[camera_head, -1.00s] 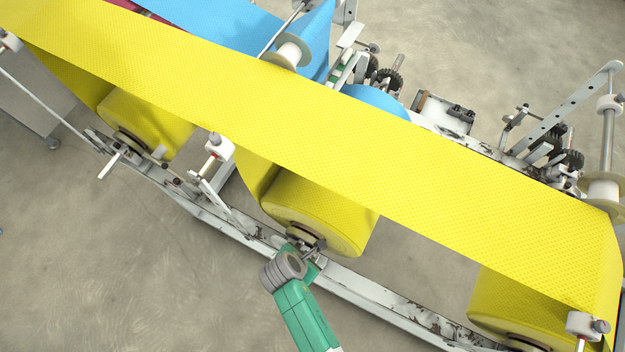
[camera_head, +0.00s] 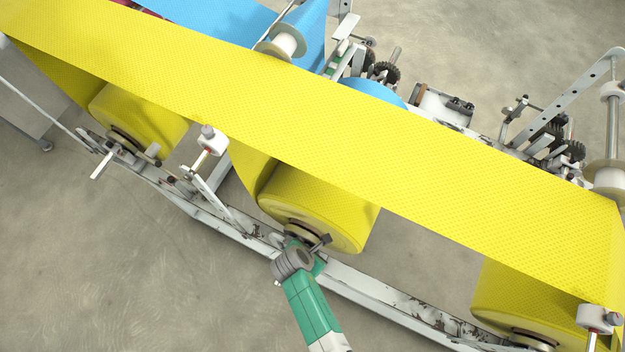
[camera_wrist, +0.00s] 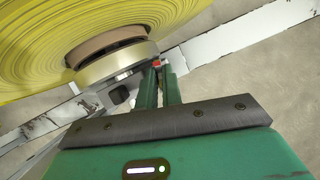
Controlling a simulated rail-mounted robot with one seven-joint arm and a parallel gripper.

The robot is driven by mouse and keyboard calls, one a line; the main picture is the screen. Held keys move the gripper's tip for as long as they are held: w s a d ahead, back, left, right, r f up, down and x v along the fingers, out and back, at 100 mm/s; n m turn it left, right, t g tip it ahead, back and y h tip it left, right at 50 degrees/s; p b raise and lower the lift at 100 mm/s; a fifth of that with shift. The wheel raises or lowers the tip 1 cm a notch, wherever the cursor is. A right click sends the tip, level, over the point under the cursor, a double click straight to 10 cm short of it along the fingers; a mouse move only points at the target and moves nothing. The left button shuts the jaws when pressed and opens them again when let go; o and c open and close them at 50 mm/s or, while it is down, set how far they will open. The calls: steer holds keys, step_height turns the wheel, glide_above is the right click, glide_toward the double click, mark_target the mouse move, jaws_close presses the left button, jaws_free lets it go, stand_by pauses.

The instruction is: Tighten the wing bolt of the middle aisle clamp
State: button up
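The middle yellow roll (camera_head: 318,213) hangs on the near side rail of the machine. Its hub and clamp face the aisle. In the wrist view the clamp's metal collar (camera_wrist: 112,64) sits against the roll's core (camera_wrist: 105,43), with a grey bracket below it. My gripper (camera_wrist: 161,68) has its two green fingers close together, with a narrow gap, right beside the collar. A small red-and-metal piece (camera_wrist: 156,63), perhaps the wing bolt, shows at the fingertips. I cannot tell whether they grip it. In the head view my wrist hides most of the clamp; a dark winged piece (camera_head: 322,242) shows beside it.
The left yellow roll (camera_head: 136,118) and right yellow roll (camera_head: 520,300) hang on the same white rail (camera_head: 385,305). A yellow web (camera_head: 330,125) stretches above them. A white-headed post (camera_head: 208,143) stands left of the middle roll. The aisle floor (camera_head: 120,270) is clear.

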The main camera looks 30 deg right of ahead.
jaws_close()
steer(key=m+g, duration=0.1)
steer(key=m, duration=0.2)
steer(key=shift+w+r, duration=0.1)
steer(key=shift+w, duration=0.05)
steer(key=m+g, duration=0.1)
steer(key=m, duration=0.3)
steer(key=shift+w+g, duration=0.1)
steer(key=shift+g, duration=0.2)
steer(key=m, duration=0.2)
steer(key=m+g+y+b, duration=0.1)
steer(key=m, duration=0.1)
steer(key=shift+g, duration=0.3)
steer(key=shift+w+d+m+g+y+b, duration=0.1)
steer(key=shift+m+g+y+b, duration=0.3)
steer(key=shift+m, duration=1.7)
steer(key=shift+o, duration=1.7)
jaws_free()
